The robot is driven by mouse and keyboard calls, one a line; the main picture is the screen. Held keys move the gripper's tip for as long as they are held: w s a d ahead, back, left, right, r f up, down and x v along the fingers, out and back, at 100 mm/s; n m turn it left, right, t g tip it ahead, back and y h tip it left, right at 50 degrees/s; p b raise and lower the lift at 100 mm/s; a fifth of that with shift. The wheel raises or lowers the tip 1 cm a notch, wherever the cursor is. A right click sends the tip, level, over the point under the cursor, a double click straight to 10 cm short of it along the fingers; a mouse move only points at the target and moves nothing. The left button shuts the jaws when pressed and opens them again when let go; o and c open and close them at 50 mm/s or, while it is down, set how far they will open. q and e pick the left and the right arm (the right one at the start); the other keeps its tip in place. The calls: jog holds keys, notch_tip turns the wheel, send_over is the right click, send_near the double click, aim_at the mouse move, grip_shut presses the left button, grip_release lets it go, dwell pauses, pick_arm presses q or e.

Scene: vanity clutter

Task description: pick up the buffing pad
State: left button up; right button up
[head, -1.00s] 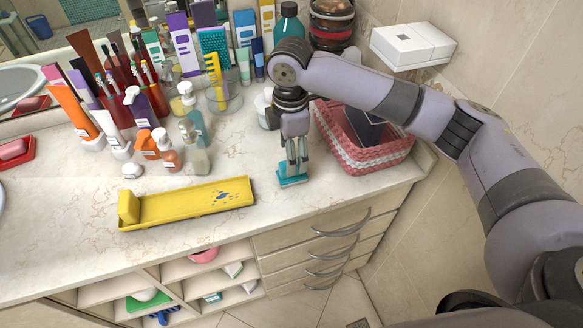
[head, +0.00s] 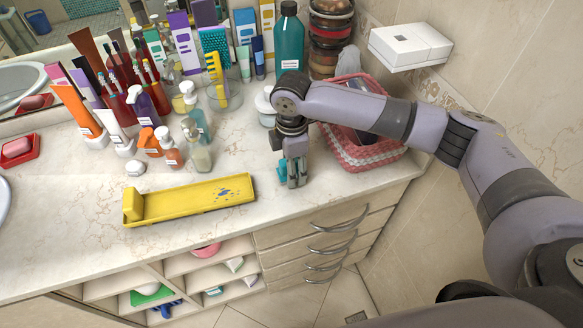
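The buffing pad appears to be the small teal block (head: 281,169) near the counter's front edge, right of the yellow tray. My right gripper (head: 293,172) points down at it, with the fingers around it and teal showing on either side of the front finger. The fingers look shut on the pad and hide its middle. I cannot tell whether the pad touches the counter. My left gripper is not in view.
A yellow tray (head: 190,207) lies left of the gripper. A pink woven basket (head: 362,155) stands to the right under my arm. Pump bottles (head: 200,155) and several tubes crowd the back left. The front counter (head: 60,235) is mostly clear.

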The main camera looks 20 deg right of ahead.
jog(key=c, duration=0.9)
notch_tip(320, 180, up, 20)
jog(key=b, duration=0.2)
jog(key=shift+b, duration=0.3)
jog(key=o, duration=0.5)
jog(key=c, duration=0.4)
jog(key=shift+o, duration=0.2)
